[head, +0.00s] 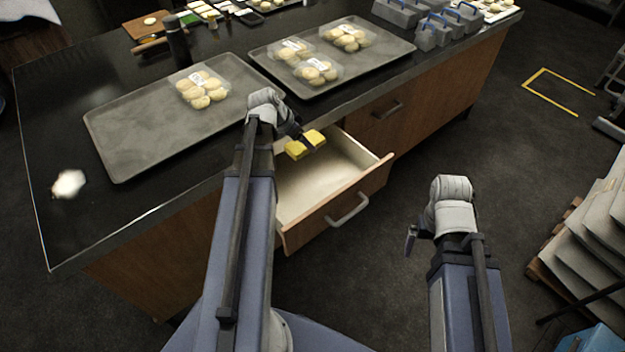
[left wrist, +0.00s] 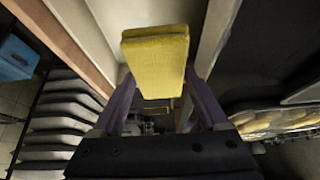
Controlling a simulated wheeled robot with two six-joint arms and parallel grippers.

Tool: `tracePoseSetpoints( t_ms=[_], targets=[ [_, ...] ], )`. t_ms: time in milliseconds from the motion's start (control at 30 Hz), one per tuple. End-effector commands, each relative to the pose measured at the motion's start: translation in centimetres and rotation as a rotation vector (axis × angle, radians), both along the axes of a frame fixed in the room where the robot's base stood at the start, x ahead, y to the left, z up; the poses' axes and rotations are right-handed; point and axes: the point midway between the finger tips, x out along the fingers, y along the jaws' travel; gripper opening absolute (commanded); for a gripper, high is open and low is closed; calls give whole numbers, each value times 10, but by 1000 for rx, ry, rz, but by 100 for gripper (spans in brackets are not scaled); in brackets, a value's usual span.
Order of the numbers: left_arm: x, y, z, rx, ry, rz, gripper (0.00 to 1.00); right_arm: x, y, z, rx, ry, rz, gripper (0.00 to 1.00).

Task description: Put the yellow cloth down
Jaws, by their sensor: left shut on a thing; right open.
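The yellow cloth (head: 297,150) is a small folded pad held over the open drawer (head: 318,188) at the counter's front. It fills the top middle of the left wrist view (left wrist: 155,62). My left gripper (head: 307,143) is shut on the cloth, with a finger on either side of it in the wrist view (left wrist: 158,95). The cloth appears to be above the drawer floor, near its back; the exact height is hard to tell. My right gripper (head: 411,238) is open and empty, out over the floor to the right of the drawer, with its fingers partly hidden.
The dark counter (head: 80,225) carries a bare-fronted tray (head: 135,135) with one bun pack, and a second tray (head: 385,58) with several packs. A white crumpled thing (head: 68,184) lies at the counter's left. The visible drawer interior is empty. Stacked pale slabs (head: 590,235) stand at the right.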

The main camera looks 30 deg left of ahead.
Motion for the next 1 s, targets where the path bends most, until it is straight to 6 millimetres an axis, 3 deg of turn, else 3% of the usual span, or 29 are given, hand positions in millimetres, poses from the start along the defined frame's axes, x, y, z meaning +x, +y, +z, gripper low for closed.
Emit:
tracePoseSetpoints(
  t_ms=[167,367,1000],
  targets=[
    [0,0,-3,0,0,0,14,0,0,-3,0,0,0,100],
    [0,0,-24,0,0,0,14,0,0,-24,0,0,0,100],
    [0,0,-136,0,0,-1,14,0,0,-136,0,0,1,100]
  ],
)
